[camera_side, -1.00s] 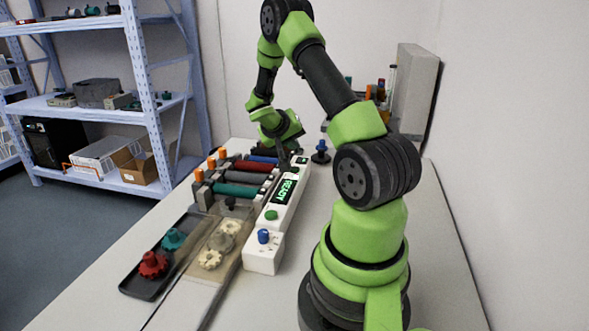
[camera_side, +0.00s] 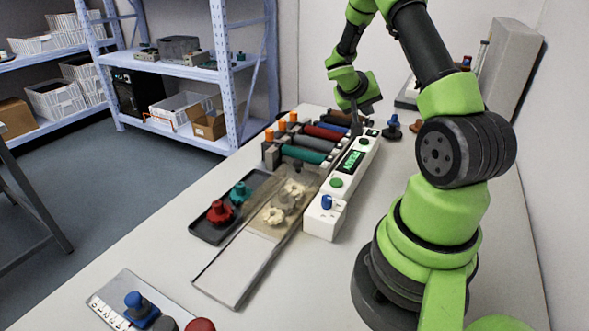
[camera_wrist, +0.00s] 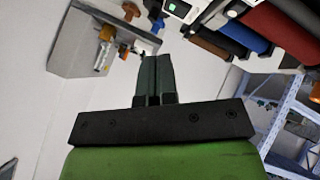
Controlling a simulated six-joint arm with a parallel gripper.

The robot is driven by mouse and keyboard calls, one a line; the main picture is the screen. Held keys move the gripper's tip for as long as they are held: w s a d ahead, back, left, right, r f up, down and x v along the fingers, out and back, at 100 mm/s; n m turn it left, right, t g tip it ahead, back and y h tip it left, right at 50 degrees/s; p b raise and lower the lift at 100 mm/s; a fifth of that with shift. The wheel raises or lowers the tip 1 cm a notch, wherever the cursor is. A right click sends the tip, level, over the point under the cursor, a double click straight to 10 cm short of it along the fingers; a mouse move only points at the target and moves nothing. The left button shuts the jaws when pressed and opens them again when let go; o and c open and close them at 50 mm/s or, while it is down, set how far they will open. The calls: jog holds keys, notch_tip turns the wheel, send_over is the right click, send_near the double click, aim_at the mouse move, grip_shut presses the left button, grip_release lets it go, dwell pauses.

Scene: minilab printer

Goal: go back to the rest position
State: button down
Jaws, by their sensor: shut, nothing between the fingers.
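My gripper (camera_side: 357,127) hangs at the far end of the white control box, close to the green button (camera_side: 372,132) there; I cannot tell whether it touches. In the wrist view my gripper (camera_wrist: 153,62) has both dark fingers together, with nothing between them. The control box (camera_side: 327,213) has a lit green display (camera_side: 350,161), another green button (camera_side: 336,183) and a blue knob (camera_side: 326,202) at its near end. My arm reaches over the table from its base at the right.
Teal (camera_side: 303,154) and red (camera_side: 323,132) rollers lie left of the control box. A black tray (camera_side: 205,232) holds red and teal gears. A blue-topped piece (camera_side: 393,122) stands right of the box. A grey block (camera_side: 508,70) stands at the back.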

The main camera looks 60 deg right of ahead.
jog(key=w+a+r+n+t+y, duration=0.1)
jog(key=a+r+t, duration=0.1)
jog(key=a+r, duration=0.5)
jog(key=w+a+r+n+t+y, duration=0.1)
jog(key=w+a+r+t+y, duration=0.1)
jog(key=a+r, duration=0.6)
jog(key=s+a+r+n+t+y, duration=0.1)
jog(key=s+a+n+t+y, duration=0.2)
jog(key=a, duration=0.8)
jog(key=s+a+r+n+t+y, duration=0.1)
jog(key=s+a+n+t+y, duration=0.2)
jog(key=a, duration=0.8)
jog(key=shift+s+r+n+y, duration=0.3)
jog(key=shift+s+r+y, duration=0.05)
jog(key=shift+s+y, duration=0.55)
